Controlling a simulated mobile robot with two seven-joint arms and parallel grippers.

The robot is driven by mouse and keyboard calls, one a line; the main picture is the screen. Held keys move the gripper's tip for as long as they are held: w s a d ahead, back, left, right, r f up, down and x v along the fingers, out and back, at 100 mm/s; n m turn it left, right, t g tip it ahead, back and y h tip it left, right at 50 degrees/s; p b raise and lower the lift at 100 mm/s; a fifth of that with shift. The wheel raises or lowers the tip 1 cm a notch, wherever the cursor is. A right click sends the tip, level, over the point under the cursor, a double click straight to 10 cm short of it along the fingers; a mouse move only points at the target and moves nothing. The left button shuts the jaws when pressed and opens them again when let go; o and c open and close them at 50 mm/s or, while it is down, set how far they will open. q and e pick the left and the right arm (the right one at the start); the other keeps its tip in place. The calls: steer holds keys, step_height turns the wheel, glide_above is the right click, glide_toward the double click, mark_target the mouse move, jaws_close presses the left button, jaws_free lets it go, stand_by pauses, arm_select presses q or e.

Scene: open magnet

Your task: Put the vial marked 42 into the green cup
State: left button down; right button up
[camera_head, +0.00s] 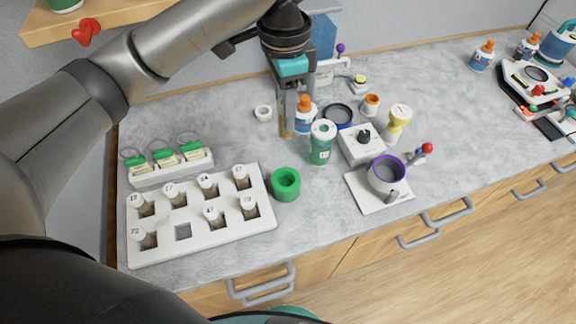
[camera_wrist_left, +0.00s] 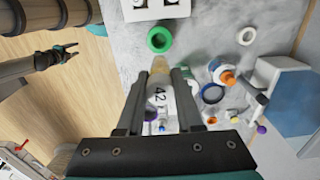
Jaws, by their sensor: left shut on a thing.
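My left gripper (camera_head: 290,118) is shut on the vial marked 42, held above the counter behind the green cup. In the left wrist view the vial (camera_wrist_left: 160,92) lies between the fingers (camera_wrist_left: 160,80) with its 42 label showing. In the head view the fingers cover most of it, and only its tan end (camera_head: 286,130) shows. The green cup (camera_head: 286,184) stands on the counter with its opening up, apart from the vial. It also shows in the left wrist view (camera_wrist_left: 160,39), beyond the vial's tip. My right gripper (camera_wrist_left: 68,54) shows small at the left there; its opening is unclear.
A white rack (camera_head: 258,215) left of the cup holds several numbered vials and has one empty slot. A green-labelled jar (camera_head: 322,145), a glue bottle (camera_head: 305,116), a white dial box (camera_head: 361,146) and a purple-rimmed pot (camera_head: 386,175) stand to the right. The counter before the cup is clear.

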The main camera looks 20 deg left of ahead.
arm_select(q)
step_height(320, 180, down, 18)
steer(key=shift+s+f+b, duration=0.15)
steer(key=shift+f+b, duration=0.05)
steer(key=shift+b, duration=0.7)
steer(key=shift+f, duration=0.1)
arm_select(e)
steer(key=shift+s+d+f, duration=0.15)
steer(key=shift+f, duration=0.35)
steer(key=shift+s+d+f, duration=0.1)
steer(key=shift+s+f, duration=0.05)
steer(key=shift+f, duration=0.3)
arm_select(q)
steer(key=shift+f, duration=0.35)
steer(key=c, duration=0.6)
jaws_free()
steer(key=shift+o, duration=0.2)
steer(key=shift+r, duration=0.1)
